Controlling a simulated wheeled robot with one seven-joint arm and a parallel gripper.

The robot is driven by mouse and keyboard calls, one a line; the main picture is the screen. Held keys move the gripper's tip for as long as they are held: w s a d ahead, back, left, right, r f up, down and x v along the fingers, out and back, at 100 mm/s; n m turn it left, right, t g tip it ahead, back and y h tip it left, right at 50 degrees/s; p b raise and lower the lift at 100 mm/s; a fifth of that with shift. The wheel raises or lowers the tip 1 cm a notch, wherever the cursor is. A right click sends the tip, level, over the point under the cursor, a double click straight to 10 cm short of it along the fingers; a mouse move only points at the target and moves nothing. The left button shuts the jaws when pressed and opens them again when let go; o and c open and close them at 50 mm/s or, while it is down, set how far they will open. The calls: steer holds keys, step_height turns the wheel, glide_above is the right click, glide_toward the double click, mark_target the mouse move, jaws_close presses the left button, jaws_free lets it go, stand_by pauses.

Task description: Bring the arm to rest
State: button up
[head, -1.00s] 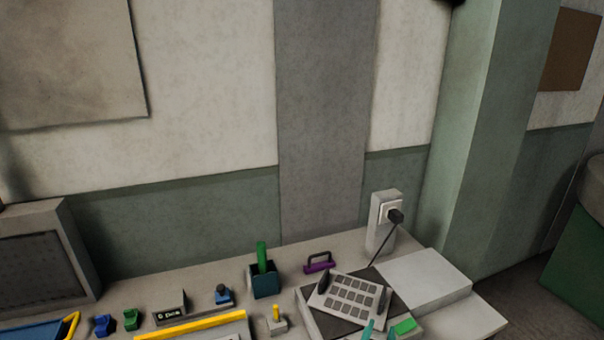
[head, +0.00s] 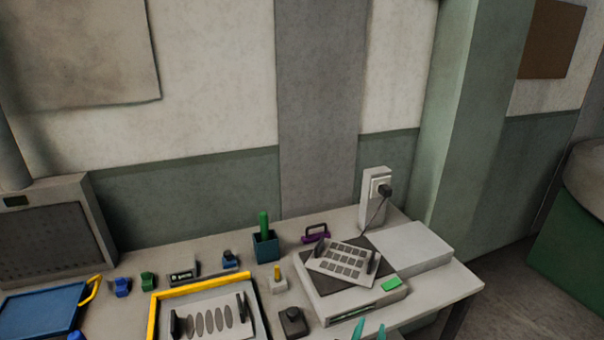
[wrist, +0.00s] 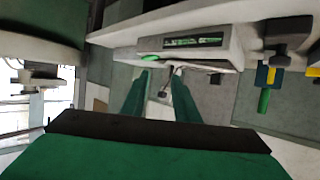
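My gripper (head: 369,330) shows only as two teal fingertips at the bottom edge of the head view, in front of the grey press-like machine (head: 345,301). In the wrist view, my gripper (wrist: 160,76) has its two green fingers apart, with nothing seen held between them. A light die plate with dark squares and black handles (head: 342,262) lies on the machine's dark top. Another plate with dark ovals (head: 209,321) lies in a yellow-edged tray (head: 152,318). The rest of my arm is out of the head view.
A green button (head: 391,284) is on the machine's front right. A teal cup with a green stick (head: 266,246), a purple handle (head: 316,233) and a socket post (head: 374,199) stand behind. A blue tray (head: 40,309) is at left. Free floor shows at right.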

steer(key=s+a+f+n+t+y, duration=0.2)
steer(key=s+a+f+n+y, duration=0.1)
steer(key=s+a+f, duration=0.95)
steer(key=s+a+n+y, duration=0.1)
steer(key=s+a+y, duration=0.1)
steer(key=s, duration=2)
steer(key=shift+s+a+r+n+t, duration=0.3)
steer(key=shift+a+r+t, duration=0.1)
steer(key=shift+a, duration=0.25)
